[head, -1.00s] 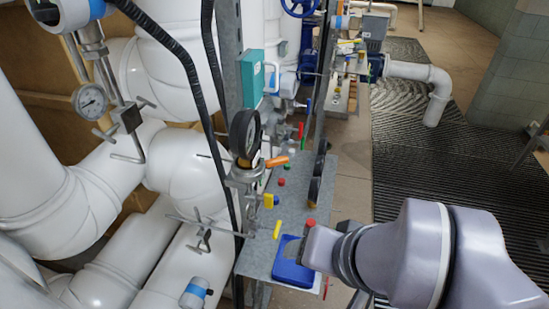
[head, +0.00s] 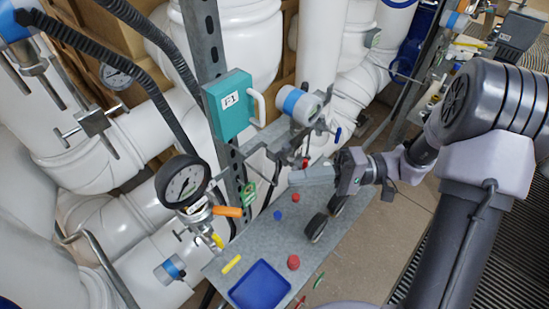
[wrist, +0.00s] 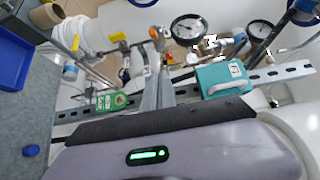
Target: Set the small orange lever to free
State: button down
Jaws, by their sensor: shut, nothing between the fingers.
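The small orange lever (head: 228,211) sticks out to the right from the valve just below a round black-rimmed gauge (head: 184,183) in the head view. My gripper (head: 293,178) is shut and empty. Its fingers point left, to the right of the lever and a little higher in the picture, clearly apart from it. In the wrist view my gripper (wrist: 153,52) points up the picture toward the gauge and pipework. Orange patches show near the fingertips there, but I cannot tell which is the lever. Its position markings are too small to read.
A teal box (head: 231,104) on the upright post and a green tag (head: 249,194) are near the gripper. A metal shelf (head: 262,235) below carries a blue tray (head: 260,286), red and blue knobs and black round parts. White pipes fill the left.

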aim_at(227, 211)
jog(key=s+a+b, duration=0.2)
jog(key=s+a, duration=0.3)
jog(key=a, duration=0.5)
jog(key=shift+s+a, duration=0.25)
jog(key=shift+a, duration=0.1)
jog(key=shift+d+f+t, duration=0.1)
jog(key=shift+f+t, duration=0.05)
jog(key=shift+t, duration=0.15)
